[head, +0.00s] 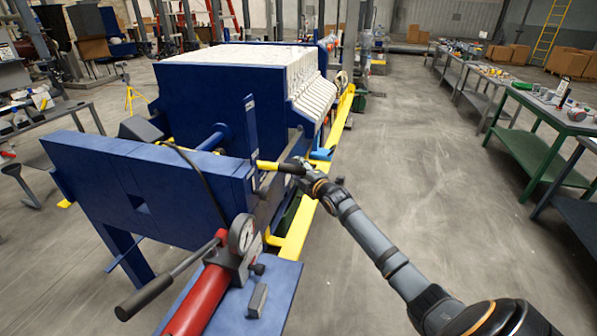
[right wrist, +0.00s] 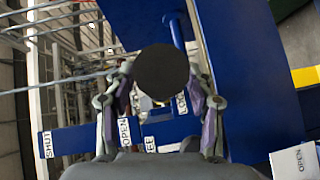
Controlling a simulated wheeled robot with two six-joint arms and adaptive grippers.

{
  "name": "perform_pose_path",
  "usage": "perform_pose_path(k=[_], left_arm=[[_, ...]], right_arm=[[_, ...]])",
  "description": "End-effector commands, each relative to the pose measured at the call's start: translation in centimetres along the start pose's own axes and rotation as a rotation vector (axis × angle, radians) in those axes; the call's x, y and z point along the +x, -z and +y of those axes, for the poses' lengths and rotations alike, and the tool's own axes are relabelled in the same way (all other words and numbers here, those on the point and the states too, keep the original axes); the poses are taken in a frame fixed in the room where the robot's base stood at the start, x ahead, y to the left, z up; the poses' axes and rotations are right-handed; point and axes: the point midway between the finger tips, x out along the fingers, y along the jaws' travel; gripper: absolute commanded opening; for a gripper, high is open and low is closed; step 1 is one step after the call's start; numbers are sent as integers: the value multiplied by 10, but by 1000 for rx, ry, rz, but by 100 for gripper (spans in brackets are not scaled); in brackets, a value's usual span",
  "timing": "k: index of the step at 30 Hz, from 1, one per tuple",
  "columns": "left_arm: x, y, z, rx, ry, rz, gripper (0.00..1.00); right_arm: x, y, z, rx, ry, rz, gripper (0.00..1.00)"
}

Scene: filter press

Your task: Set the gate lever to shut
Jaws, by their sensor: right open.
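The gate lever shows in the head view as a yellow rod (head: 268,165) with a dark end, beside an upright blue plate on the press. In the right wrist view its round black end (right wrist: 162,72) points at the camera. My right gripper (head: 294,168) is at that dark end. Its fingers (right wrist: 160,92) are open, one on each side of the black end; I cannot tell whether they touch it. A blue label bar carries SHUT (right wrist: 47,145) at the left and OPEN (right wrist: 124,132) nearer the middle. My left gripper is not in view.
The blue press (head: 235,85) with white plates fills the middle. A red hand pump (head: 195,303) with a black handle and gauge (head: 242,235) stands at the near end. A yellow rail (head: 300,228) runs along the press. The floor to the right is clear up to several tables (head: 540,110).

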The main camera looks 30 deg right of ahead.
Motion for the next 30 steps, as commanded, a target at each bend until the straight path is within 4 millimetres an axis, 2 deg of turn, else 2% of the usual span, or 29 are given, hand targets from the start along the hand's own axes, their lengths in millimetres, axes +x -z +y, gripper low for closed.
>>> perform_pose_path(k=[4,16,25,30], left_arm=[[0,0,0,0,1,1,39],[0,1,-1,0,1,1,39],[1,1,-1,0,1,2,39],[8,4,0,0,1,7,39]], right_arm=[[0,0,0,0,0,0,54],[0,0,0,-1,1,-1,0],[0,0,0,-3,2,-1,0],[11,2,10,-22,18,-7,0]])
